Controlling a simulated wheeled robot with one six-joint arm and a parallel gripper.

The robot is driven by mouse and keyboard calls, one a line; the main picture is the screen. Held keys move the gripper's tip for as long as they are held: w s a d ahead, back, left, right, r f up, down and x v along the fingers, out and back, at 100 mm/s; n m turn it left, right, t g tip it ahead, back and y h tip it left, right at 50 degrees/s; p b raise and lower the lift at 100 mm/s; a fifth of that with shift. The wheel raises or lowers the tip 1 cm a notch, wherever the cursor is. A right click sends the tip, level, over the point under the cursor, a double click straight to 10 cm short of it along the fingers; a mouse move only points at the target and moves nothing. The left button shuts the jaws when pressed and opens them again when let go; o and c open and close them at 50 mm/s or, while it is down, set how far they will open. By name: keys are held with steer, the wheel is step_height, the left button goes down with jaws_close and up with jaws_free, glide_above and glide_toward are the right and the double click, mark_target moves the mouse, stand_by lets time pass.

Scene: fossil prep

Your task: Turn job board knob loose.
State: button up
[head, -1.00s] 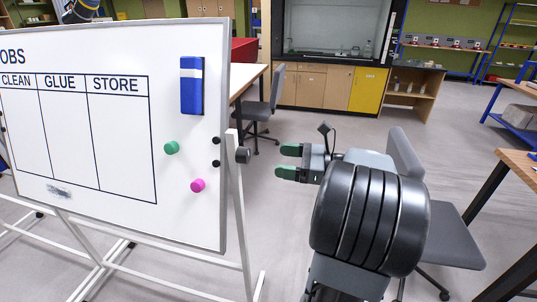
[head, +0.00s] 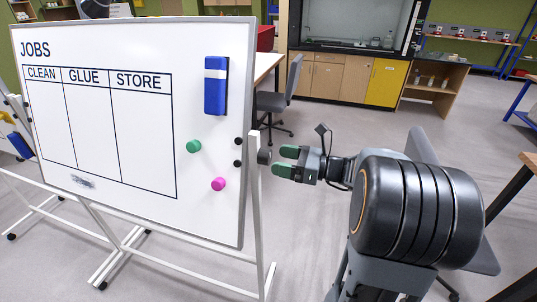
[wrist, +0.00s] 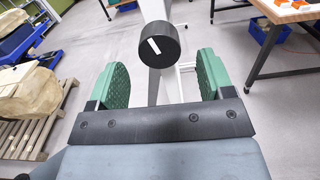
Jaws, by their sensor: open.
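The job board (head: 110,150) is a white board headed JOBS with CLEAN, GLUE and STORE columns, on a white frame at the left of the head view. Its knob (head: 264,157) is dark and round, at the board's right edge on the frame post. In the wrist view the knob (wrist: 160,44) is a black cylinder with a white line, tilted on its face. My gripper (head: 287,161) is open, with green finger pads. In the wrist view the gripper (wrist: 160,80) has its fingers on either side of the line to the knob, which lies just beyond the tips, apart from them.
The board carries a blue eraser (head: 216,86), a green magnet (head: 194,146) and a pink magnet (head: 218,184). A grey chair (head: 280,95) stands behind the board. Wooden pallets (wrist: 35,130) with wrapped lumps lie left in the wrist view. Floor around the post is mostly clear.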

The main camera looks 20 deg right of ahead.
mark_target(270, 158)
steer(key=shift+p+x, duration=0.3)
steer(key=shift+x, duration=1.8)
steer(key=c, duration=0.9)
